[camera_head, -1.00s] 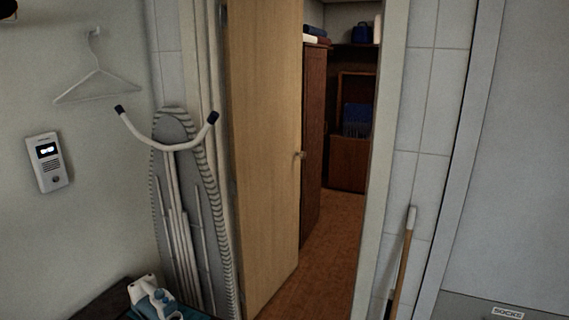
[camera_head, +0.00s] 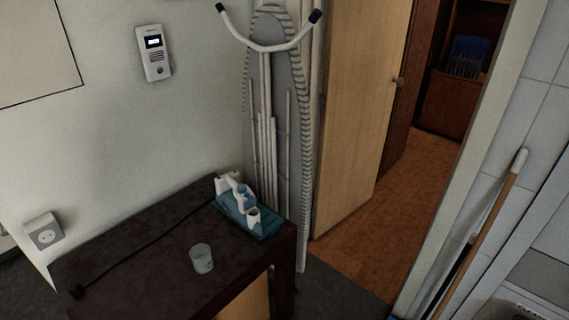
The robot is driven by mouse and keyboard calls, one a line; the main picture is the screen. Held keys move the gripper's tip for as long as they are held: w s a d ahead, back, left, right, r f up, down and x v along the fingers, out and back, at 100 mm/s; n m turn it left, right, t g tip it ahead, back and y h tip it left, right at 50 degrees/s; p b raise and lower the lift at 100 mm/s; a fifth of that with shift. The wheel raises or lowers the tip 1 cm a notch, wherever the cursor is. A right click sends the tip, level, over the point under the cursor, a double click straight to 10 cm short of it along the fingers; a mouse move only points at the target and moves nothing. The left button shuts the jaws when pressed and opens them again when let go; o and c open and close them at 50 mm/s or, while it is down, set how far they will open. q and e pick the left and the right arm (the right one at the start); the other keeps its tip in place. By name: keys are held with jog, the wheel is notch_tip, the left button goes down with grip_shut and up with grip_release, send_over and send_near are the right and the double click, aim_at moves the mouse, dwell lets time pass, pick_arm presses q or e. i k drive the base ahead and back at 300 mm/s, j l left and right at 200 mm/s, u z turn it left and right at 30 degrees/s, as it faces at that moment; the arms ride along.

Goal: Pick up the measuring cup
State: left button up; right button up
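A small clear cup (camera_head: 202,259), which looks like the measuring cup, stands on the dark table (camera_head: 150,232). It is near the table's front edge, left of the blue and white iron. Its markings are too small to make out. Neither of my grippers shows in the head view.
The iron (camera_head: 240,196) rests on a teal base at the table's right end. A dark cord with a plug (camera_head: 76,290) lies along the table's left side. An ironing board (camera_head: 275,130) leans behind it. Floor shows through the open door (camera_head: 362,120). A broom handle (camera_head: 490,210) stands at right.

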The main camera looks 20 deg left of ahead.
aim_at(204, 266)
jog(key=k+u, duration=0.2)
jog(key=u, duration=1.05)
